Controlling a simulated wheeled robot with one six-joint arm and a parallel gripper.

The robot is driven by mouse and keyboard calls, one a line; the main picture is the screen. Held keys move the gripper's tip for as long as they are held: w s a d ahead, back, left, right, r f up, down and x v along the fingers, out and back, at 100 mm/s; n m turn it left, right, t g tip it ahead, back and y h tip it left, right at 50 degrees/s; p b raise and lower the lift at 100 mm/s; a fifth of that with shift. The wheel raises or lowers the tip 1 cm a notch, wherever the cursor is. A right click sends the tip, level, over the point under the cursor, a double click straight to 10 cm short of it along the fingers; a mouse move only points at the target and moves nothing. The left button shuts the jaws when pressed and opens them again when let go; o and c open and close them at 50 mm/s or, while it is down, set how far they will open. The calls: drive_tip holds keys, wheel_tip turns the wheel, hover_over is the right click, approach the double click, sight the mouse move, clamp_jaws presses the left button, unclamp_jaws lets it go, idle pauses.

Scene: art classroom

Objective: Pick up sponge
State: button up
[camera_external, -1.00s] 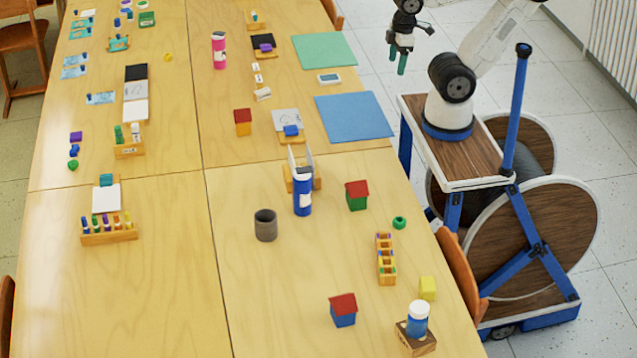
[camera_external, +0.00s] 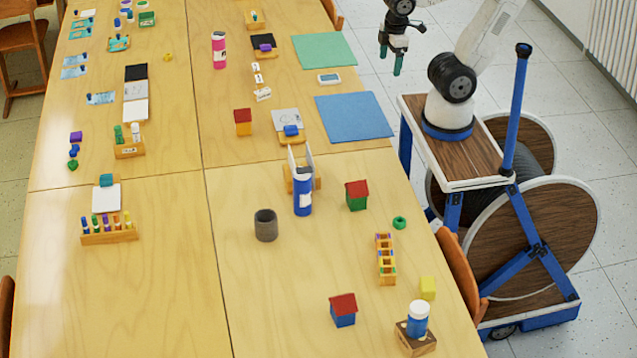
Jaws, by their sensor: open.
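I cannot tell for sure which thing is the sponge. A small yellow block (camera_external: 427,288) on the near right of the table could be it; it is too small to see its texture. It sits between the wooden rack and the blue-and-white jar. My gripper (camera_external: 391,58) is at the top of the view, in the air off the table's right edge. Its two green-tipped fingers are apart, with nothing between them. It is far from the yellow block.
A red-roofed green house (camera_external: 357,195), a green ring-like piece (camera_external: 399,222), a wooden rack (camera_external: 385,259), a blue bottle (camera_external: 302,195) and a jar (camera_external: 417,320) on a wooden block stand on the near right table. A blue mat (camera_external: 354,117) lies farther back. A chair (camera_external: 461,275) stands at the right edge.

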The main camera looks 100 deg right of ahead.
drive_tip(key=w+a+n+h, duration=0.2)
drive_tip(key=w+a+n, duration=0.3)
drive_tip(key=w, duration=0.4)
drive_tip(key=w+a+f+n+t+h, duration=0.1)
drive_tip(key=w+a+f+n+h, duration=0.1)
drive_tip(key=w+a+n, duration=0.35)
drive_tip(key=w+a+f+n+h, duration=0.1)
drive_tip(key=w+a+n, duration=0.1)
drive_tip(key=a, duration=0.7)
drive_tip(key=n+t+y, duration=0.1)
drive_tip(key=n+t, duration=0.9)
drive_tip(key=n, duration=0.6)
hover_over(425, 287)
drive_tip(key=d, duration=0.5)
wheel_tip(425, 287, down, 22)
drive_tip(key=s+a+f+n, duration=0.1)
drive_tip(key=s+f, duration=0.1)
drive_tip(key=s+a+f+n+t+y, duration=0.1)
drive_tip(key=s+a+f, duration=0.1)
drive_tip(key=s, duration=0.1)
drive_tip(key=s+a+f+n+y, duration=0.1)
drive_tip(key=s+a+f+n, duration=0.1)
drive_tip(key=shift+s+a+f, duration=0.1)
drive_tip(key=shift+s+f, duration=0.05)
drive_tip(key=shift+s, duration=0.05)
drive_tip(key=x, duration=0.7)
drive_tip(key=shift+w, duration=0.35)
drive_tip(key=c, duration=1.1)
